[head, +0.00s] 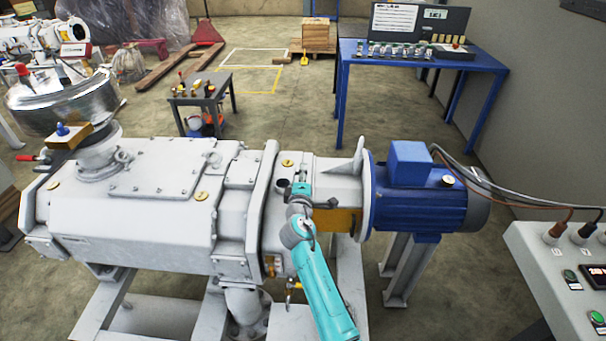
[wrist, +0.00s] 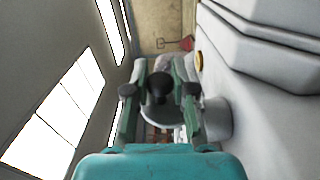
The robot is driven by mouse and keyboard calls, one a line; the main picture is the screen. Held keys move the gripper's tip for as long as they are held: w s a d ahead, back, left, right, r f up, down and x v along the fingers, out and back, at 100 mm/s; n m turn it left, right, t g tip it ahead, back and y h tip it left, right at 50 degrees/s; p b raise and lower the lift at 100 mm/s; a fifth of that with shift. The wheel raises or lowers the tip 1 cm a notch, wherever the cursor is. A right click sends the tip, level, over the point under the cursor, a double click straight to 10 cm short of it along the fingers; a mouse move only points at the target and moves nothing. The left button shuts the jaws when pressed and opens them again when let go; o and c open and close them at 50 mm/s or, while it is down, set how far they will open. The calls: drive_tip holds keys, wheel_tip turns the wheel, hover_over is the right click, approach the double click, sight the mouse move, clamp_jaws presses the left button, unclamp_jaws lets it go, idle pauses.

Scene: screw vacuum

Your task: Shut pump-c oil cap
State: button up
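The grey pump (head: 140,215) fills the left and middle of the head view. My teal arm reaches up over its right end housing, and my gripper (head: 302,188) is small there, just above the top face. In the wrist view my gripper (wrist: 160,75) has its two fingers apart. A dark round knob (wrist: 158,90) shows between them with a gap on each side; I cannot tell whether it is the oil cap. A brass plug (head: 287,163) sits behind my gripper on the housing. A dark spot left of my gripper may be an opening, but it is too small to tell.
A blue motor (head: 415,205) stands right of the housing, with cables running to a control box (head: 555,270). A silver vessel (head: 62,100) stands at the left. A blue table (head: 480,62) and a small grey table (head: 215,90) are behind, with open floor between.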

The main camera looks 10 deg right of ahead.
clamp_jaws()
drive_tip(key=n, duration=0.1)
drive_tip(key=a+n, duration=0.1)
drive_tip(key=n, duration=0.1)
drive_tip(key=r+n, duration=0.1)
drive_tip(key=shift+w+a+n, duration=0.3)
drive_tip(key=shift+a, duration=0.1)
drive_tip(key=n, duration=0.1)
drive_tip(key=a+n, duration=0.1)
drive_tip(key=n, duration=0.1)
drive_tip(key=a+n, duration=0.1)
drive_tip(key=n, duration=0.1)
drive_tip(key=shift+w+a, duration=0.1)
drive_tip(key=shift+w, duration=0.25)
drive_tip(key=n, duration=0.2)
drive_tip(key=a+n, duration=0.1)
drive_tip(key=n, duration=0.1)
drive_tip(key=shift+w+a+f, duration=0.2)
drive_tip(key=shift+f, duration=0.15)
drive_tip(key=shift+w+a+f+n, duration=0.1)
drive_tip(key=shift+a+f+n, duration=0.15)
drive_tip(key=shift+n, duration=0.6)
drive_tip(key=shift+w+a+f+n, duration=0.1)
drive_tip(key=shift+a+f+n, duration=0.15)
drive_tip(key=shift+n, duration=0.55)
drive_tip(key=shift+w+a+f+n, duration=0.1)
drive_tip(key=shift+a+f+n, duration=0.15)
drive_tip(key=shift+n, duration=0.6)
